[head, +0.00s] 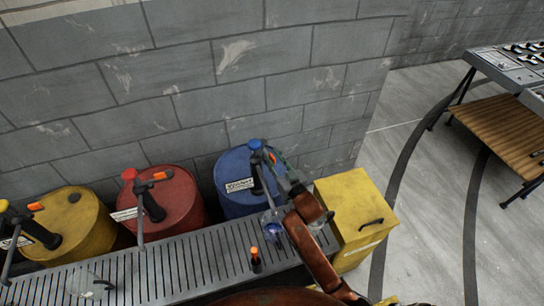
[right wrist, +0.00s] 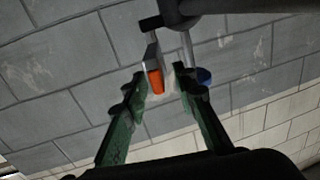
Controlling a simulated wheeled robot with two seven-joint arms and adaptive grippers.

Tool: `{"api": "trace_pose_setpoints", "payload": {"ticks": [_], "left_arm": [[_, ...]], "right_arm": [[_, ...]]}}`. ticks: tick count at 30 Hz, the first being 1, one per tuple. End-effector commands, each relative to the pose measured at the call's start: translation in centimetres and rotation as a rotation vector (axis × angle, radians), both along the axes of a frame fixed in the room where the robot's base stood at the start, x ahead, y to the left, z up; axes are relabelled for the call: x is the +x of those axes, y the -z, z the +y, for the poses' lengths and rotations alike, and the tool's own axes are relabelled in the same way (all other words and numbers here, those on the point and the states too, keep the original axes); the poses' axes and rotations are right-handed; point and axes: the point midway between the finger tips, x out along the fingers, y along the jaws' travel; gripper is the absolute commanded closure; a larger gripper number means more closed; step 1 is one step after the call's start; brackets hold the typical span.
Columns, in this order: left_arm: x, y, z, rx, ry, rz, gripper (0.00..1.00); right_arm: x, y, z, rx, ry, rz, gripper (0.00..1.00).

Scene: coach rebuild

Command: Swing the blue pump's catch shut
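The blue pump (head: 256,165) stands on the blue drum (head: 232,200) by the block wall, with a blue knob on top. Its catch (head: 272,157) is a short lever with an orange tip. My left gripper is not in view.
A red drum (head: 178,192) and a yellow drum (head: 88,220) with similar pumps stand to the left. A slatted grey bench (head: 200,262) runs in front, bearing a small orange-capped bottle (head: 255,262) and clear jugs (head: 82,284). A yellow cabinet (head: 350,200) stands close right of my arm.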

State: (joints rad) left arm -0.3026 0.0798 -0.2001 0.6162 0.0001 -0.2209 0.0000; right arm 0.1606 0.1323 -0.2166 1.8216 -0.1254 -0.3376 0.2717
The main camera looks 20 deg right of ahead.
Motion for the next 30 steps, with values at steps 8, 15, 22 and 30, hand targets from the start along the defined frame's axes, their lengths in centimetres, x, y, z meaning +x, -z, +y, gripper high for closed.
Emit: {"api": "trace_pose_setpoints", "payload": {"ticks": [8, 15, 22, 30], "left_arm": [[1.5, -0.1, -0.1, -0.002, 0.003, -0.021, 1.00], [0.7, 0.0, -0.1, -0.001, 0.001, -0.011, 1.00], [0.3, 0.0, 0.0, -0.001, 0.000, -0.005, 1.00], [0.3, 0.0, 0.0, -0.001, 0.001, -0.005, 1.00]], "right_arm": [[0.1, 0.0, 0.0, 0.000, 0.000, 0.000, 0.75], [0.1, 0.0, 0.0, 0.000, 0.000, 0.000, 0.92], [0.1, 0.0, 0.0, 0.000, 0.000, 0.000, 1.00], [0.1, 0.0, 0.0, 0.000, 0.000, 0.000, 1.00]]}}
